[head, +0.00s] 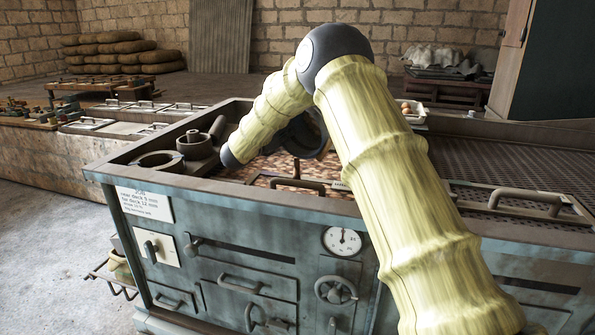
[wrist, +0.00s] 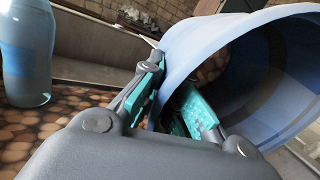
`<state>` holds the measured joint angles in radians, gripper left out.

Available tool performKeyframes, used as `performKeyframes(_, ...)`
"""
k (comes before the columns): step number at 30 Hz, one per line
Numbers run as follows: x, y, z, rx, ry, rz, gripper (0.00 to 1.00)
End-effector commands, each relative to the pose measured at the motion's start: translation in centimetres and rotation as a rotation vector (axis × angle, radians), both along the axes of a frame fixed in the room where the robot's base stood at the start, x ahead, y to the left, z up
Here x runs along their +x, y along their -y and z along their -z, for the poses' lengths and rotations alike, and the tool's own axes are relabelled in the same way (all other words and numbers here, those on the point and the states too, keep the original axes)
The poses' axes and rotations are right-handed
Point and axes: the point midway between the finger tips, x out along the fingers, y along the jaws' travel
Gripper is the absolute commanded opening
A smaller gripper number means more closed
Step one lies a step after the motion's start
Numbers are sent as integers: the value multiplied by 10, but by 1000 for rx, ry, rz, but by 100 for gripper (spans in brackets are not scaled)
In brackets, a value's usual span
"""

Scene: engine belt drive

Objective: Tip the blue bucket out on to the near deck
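The blue bucket (wrist: 187,48) fills the right of the wrist view, tilted well over, its mouth toward the camera and its inside dark. My gripper (wrist: 175,103) has its teal-padded fingers on either side of the bucket's wall at the rim, shut on it. Brown lumps show at the bucket's mouth; I cannot tell whether they lie inside. In the head view a dark blue round part of the bucket (head: 297,140) shows behind my arm, over a brown, pebbly deck (head: 285,166); my fingers are hidden there. That pebbly surface also shows in the wrist view (wrist: 75,103).
A blue bottle-like thing (wrist: 27,50) stands left of my gripper. Round metal parts (head: 196,146) sit at the deck's left end. A handle (head: 298,184) rises at the front edge. A perforated grating (head: 480,160) lies to the right.

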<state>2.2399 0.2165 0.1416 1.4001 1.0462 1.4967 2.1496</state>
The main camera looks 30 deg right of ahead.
Motion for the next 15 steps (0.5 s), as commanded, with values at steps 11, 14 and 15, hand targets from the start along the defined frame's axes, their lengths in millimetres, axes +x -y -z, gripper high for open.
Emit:
performKeyframes(11,1,-3,-2,-19,10,-3,0)
performKeyframes(14,1,-4,-1,-25,13,-4,0)
performKeyframes(15,1,-4,-2,-26,13,-5,0)
